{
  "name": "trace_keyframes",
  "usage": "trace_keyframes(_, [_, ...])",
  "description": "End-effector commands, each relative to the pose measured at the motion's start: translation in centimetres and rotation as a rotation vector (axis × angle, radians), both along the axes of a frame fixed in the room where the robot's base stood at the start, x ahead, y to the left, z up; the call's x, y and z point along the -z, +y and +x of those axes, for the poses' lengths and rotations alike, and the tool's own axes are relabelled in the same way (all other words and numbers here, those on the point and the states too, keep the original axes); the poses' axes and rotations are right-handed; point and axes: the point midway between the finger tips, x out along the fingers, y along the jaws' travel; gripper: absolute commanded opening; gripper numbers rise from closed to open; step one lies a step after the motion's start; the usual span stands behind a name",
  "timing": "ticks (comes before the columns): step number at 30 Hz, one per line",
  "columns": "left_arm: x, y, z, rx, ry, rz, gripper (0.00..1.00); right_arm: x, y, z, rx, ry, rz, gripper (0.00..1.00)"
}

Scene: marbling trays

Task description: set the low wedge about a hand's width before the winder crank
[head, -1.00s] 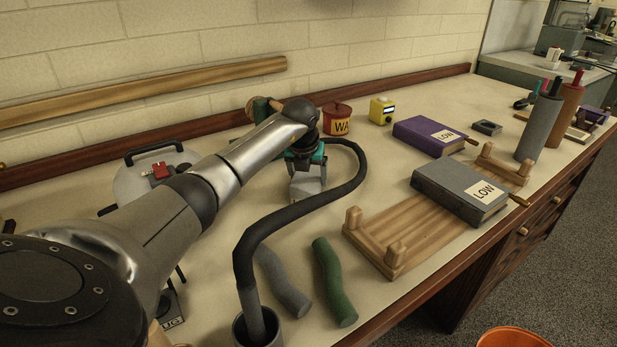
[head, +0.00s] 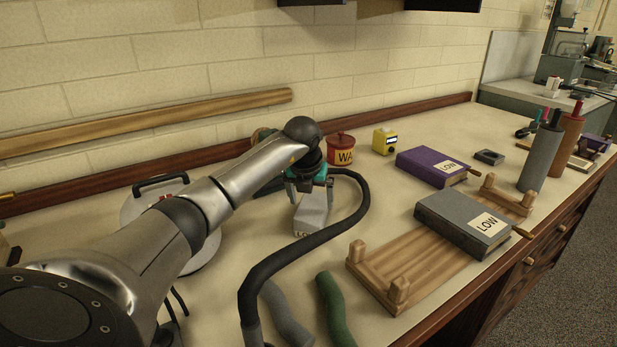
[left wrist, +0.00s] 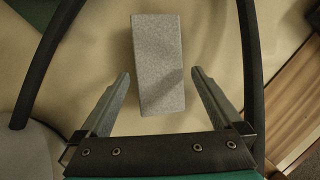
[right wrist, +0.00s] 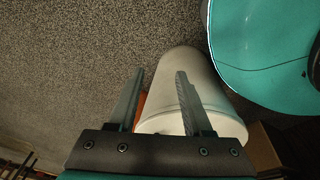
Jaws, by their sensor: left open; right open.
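A grey block with a partly visible label reading "LO" (head: 311,214), which I take to be the low wedge, stands on the bench below my left gripper (head: 307,190). It also shows in the left wrist view (left wrist: 159,80), lying between and beyond the open, empty fingers.
A dark hose (head: 300,257) curves around the block's right side. A red pot (head: 341,143) and a yellow box (head: 385,141) stand at the back. Grey (head: 465,217) and purple (head: 432,165) "LOW" books lie right, the grey one on a wooden cradle (head: 375,272). Bench between is partly clear.

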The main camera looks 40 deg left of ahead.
Motion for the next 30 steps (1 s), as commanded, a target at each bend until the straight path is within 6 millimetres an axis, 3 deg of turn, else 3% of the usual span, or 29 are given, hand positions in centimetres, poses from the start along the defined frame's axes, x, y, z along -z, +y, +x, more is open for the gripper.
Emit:
trace_keyframes(6, [-3.4,-0.6,-1.2,0.001,0.0,0.003,1.0,0.5,-1.3,-1.7,0.0,0.004,-0.012,0.5])
trace_keyframes(15, [-6.5,-1.3,-2.4,0.0,0.0,0.0,1.0,0.9,-2.6,-3.4,0.001,0.002,-0.022,0.5])
trace_keyframes(30, [-7.1,-1.5,-2.7,0.0,0.0,0.0,1.0,1.1,-2.8,-3.7,0.0,0.0,-0.024,0.5])
